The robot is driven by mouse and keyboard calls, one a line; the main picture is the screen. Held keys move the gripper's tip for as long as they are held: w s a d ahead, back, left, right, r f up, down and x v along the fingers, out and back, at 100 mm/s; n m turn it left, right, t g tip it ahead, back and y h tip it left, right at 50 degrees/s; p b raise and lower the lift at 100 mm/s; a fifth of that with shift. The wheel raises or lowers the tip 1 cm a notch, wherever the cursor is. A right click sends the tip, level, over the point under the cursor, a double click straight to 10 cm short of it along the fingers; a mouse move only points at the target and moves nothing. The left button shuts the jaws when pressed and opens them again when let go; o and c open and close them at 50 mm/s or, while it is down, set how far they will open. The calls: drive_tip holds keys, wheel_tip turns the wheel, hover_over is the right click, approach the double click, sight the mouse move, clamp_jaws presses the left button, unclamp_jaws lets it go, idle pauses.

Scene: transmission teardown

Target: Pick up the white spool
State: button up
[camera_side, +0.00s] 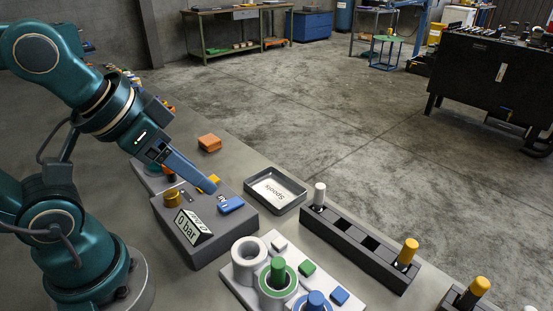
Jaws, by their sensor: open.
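My gripper (214,190) is open and points down to the right, over the grey box with the "0 bar" sign. It is to the left of the white spool and well apart from it, with the metal tray between. One blue finger shows clearly; the other is mostly hidden. I see nothing held between the fingers.
The shallow tray marked "Spools" (276,190) is empty. A yellow spool (407,252) stands in the same rack. A grey box (240,222) carries the "0 bar" sign (187,226). In front, a light plate (247,292) holds green and blue parts. An orange block (209,143) lies behind.

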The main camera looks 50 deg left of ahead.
drive_tip(key=w+d+r, duration=0.1)
drive_tip(key=w+r, duration=0.2)
drive_tip(key=w, duration=0.4)
drive_tip(key=m+h, duration=0.1)
drive_tip(key=m, duration=0.1)
hover_over(319, 186)
drive_tip(key=s+a, duration=0.1)
drive_tip(key=s, duration=0.1)
wheel_tip(319, 186, down, 5)
drive_tip(key=shift+g, duration=0.9)
drive_tip(key=f, duration=0.4)
drive_tip(key=shift+w+d, duration=0.25)
drive_tip(key=shift+d, duration=0.05)
drive_tip(key=shift+x, duration=2.65)
drive_tip(key=shift+s, duration=0.15)
drive_tip(key=shift+c, duration=0.3)
clamp_jaws()
